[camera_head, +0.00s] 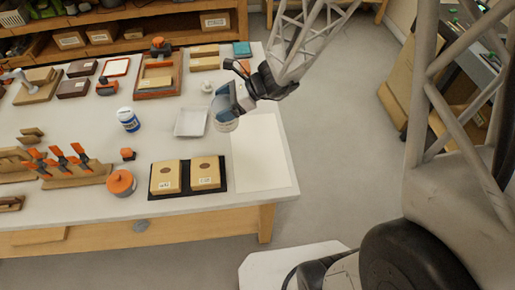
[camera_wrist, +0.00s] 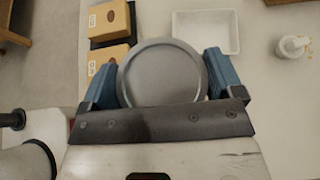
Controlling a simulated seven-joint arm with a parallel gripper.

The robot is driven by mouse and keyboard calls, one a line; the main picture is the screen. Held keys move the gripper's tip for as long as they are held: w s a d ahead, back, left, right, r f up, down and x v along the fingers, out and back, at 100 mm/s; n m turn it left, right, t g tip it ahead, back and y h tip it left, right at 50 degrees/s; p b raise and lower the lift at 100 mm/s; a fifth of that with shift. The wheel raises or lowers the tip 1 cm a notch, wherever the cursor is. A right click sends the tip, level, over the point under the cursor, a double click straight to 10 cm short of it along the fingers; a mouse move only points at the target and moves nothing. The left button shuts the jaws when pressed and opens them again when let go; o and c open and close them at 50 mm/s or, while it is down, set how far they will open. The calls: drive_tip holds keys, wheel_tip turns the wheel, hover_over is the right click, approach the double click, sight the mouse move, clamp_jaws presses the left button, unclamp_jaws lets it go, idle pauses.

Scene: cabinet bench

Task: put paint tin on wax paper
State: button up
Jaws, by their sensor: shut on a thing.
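The paint tin (camera_head: 226,119) is in my gripper (camera_head: 228,104), near the table's right end. In the wrist view its round grey lid (camera_wrist: 163,75) sits between the two blue fingers of my gripper (camera_wrist: 160,80), which touch its sides. The wax paper (camera_head: 264,155) is a pale flat sheet along the table's right edge, with nothing seen lying on it. In the head view the tin shows by the sheet's back left corner; its height above the table is hard to tell. The tin's underside is hidden in the wrist view.
A white tray (camera_head: 190,122) is just left of the tin. A dark mat (camera_head: 187,190) with two tan boxes lies left of the sheet. A small white object (camera_head: 207,87) stands behind. A blue-and-white can (camera_head: 128,120) and orange-lidded tub (camera_head: 121,182) stand farther left.

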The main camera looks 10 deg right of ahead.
drive_tip(key=s+d+f, duration=0.1)
drive_tip(key=s+d, duration=0.5)
drive_tip(key=s, duration=0.4)
drive_tip(key=s+d+f+m+t, duration=0.1)
drive_tip(key=s+d, duration=0.5)
drive_tip(key=s, duration=0.5)
drive_tip(key=shift+d+f, duration=0.3)
drive_tip(key=shift+s, duration=0.1)
drive_tip(key=w+a, duration=0.1)
drive_tip(key=w, duration=0.7)
drive_tip(key=w+a+f, duration=0.1)
drive_tip(key=w+a, duration=0.1)
drive_tip(key=w, duration=0.5)
drive_tip(key=shift+w+a+f, duration=0.25)
drive_tip(key=shift+w, duration=0.1)
drive_tip(key=shift+f, duration=0.1)
drive_tip(key=shift+f, duration=1.7)
